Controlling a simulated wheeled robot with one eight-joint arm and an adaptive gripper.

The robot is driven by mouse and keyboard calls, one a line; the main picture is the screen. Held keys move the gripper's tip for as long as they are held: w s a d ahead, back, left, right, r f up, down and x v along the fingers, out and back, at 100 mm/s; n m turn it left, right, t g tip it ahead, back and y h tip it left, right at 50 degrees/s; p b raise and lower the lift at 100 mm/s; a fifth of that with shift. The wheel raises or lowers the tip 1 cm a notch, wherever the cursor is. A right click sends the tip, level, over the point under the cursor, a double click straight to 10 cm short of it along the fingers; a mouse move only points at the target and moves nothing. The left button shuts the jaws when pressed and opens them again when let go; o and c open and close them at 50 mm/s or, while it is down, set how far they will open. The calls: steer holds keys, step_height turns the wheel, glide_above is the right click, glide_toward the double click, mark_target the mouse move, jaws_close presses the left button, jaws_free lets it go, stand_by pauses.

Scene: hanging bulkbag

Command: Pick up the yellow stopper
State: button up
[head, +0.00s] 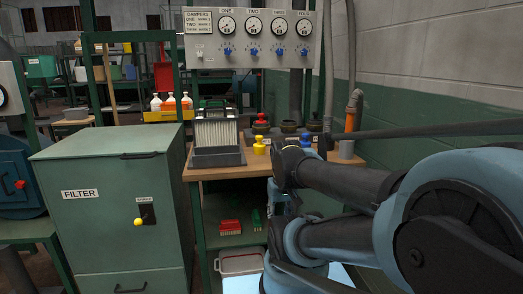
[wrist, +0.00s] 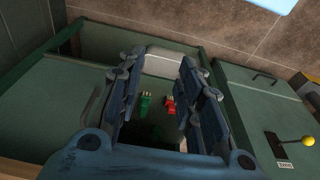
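The yellow stopper (head: 259,146) stands upright on the wooden workbench (head: 222,173) in the head view, just right of a rack of pale upright plates (head: 215,133). A red stopper-like piece (head: 261,125) is behind it and a blue one (head: 305,140) is to its right. My arm reaches in from the right, close to the bench's front edge. My gripper (wrist: 157,85) shows in the wrist view with its fingers spread apart, apart from the stopper. The yellow stopper is not in the wrist view. A pale shape lies between the fingertips there; I cannot tell that they touch it.
A green filter cabinet (head: 110,205) with a yellow-knobbed lever (head: 139,221) stands left of the bench. Red (head: 230,227) and green (head: 256,219) items lie on the shelf below. A gauge panel (head: 252,35) hangs above. A grey cup (head: 346,149) stands at the right.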

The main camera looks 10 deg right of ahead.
steer(key=o, duration=0.6)
steer(key=shift+s+r, duration=0.25)
steer(key=o, duration=0.4)
steer(key=shift+n+y, duration=0.3)
steer(key=shift+n, duration=0.5)
steer(key=w+r, duration=0.4)
steer(key=r, duration=0.1)
steer(key=w+r, duration=0.2)
steer(key=shift+a+r, duration=0.2)
steer(key=w+d+r+n+y, duration=0.15)
steer(key=w+r, duration=0.45)
steer(key=w, duration=0.6)
steer(key=w+d+r+n+t, duration=0.1)
steer(key=w+d+r+n, duration=0.15)
steer(key=w+r, duration=0.6)
steer(key=w+d+r+n+y, duration=0.1)
steer(key=w+r+n, duration=0.25)
steer(key=w, duration=1.05)
glide_above(257, 144)
steer(key=d, duration=0.2)
step_height(257, 144, down, 10)
steer(key=shift+w+r, duration=0.1)
steer(key=shift+w, duration=0.05)
steer(key=shift+s+a+x, duration=0.1)
steer(key=shift+x, duration=1.35)
steer(key=shift+s+a+x, duration=0.15)
steer(key=shift+x, duration=1.3)
